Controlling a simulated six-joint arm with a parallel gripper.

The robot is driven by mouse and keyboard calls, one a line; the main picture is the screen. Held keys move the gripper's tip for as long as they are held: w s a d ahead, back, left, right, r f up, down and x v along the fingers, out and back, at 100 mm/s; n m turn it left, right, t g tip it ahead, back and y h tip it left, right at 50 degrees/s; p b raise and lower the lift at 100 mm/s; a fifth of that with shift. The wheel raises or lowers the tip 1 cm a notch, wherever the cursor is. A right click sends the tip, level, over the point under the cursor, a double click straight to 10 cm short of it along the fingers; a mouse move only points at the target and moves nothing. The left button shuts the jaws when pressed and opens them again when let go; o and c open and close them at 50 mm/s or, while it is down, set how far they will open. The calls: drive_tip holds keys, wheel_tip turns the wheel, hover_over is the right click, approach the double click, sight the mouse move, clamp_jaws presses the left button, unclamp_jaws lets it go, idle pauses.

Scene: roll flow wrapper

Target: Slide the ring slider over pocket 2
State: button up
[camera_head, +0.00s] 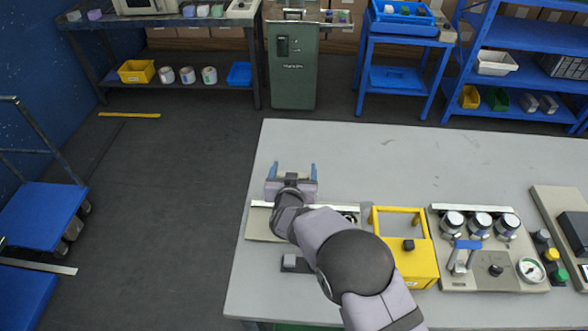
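My gripper (292,170) is over the left part of the grey table, at the back edge of a beige plate (262,226). Its two blue fingers are spread apart with nothing visible between them. My arm covers much of that plate; a dark round part (350,217) shows at its right end. I cannot clearly pick out the ring slider or pocket 2; they may be hidden under my arm. A panel (450,284) on the right carries several metal cylinders (480,226) and a blue-topped clamp-like part (467,245).
A yellow frame unit (420,262) with a black knob stands right of my arm. A dark block with a grey knob (290,261) lies in front of the plate. A gauge (530,269) and buttons (552,255) are farther right. The back of the table (400,160) is clear.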

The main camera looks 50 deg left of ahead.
drive_tip(key=c, duration=1)
drive_tip(key=w+d+b, duration=0.3)
drive_tip(key=w+d, duration=0.2)
drive_tip(key=shift+w+d+r, duration=0.1)
drive_tip(key=shift+w+d, duration=0.2)
drive_tip(key=shift+c, duration=0.2)
drive_tip(key=o, duration=1.5)
drive_tip(key=b+v, duration=0.2)
drive_tip(key=v, duration=0.5)
drive_tip(key=shift+s+d+r, duration=0.1)
